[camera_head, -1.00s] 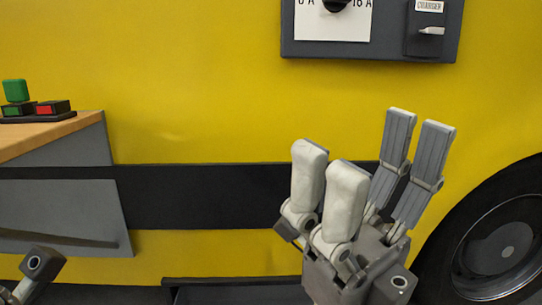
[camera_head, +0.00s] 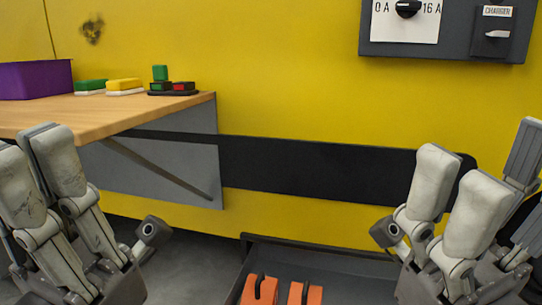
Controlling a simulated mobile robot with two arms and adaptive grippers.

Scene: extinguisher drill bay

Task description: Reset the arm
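My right gripper (camera_head: 485,190) is at the right edge in the head view, raised and empty. Its two pale fingers stand apart from its darker grey fingers, which the picture edge partly cuts off. My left gripper (camera_head: 40,165) is at the left edge, in front of the wooden bench, with its fingers pointing up and leaning left. Part of it is outside the picture, so its opening cannot be told. I see no object in its visible fingers. No separate arm besides my own shows.
A wooden bench (camera_head: 110,120) at left holds a purple bin (camera_head: 36,80), green (camera_head: 90,86) and yellow (camera_head: 125,85) blocks and a small stack (camera_head: 172,84). A charger panel (camera_head: 450,40) hangs upper right. Orange slotted blocks (camera_head: 305,293) lie in a dark floor tray (camera_head: 340,262).

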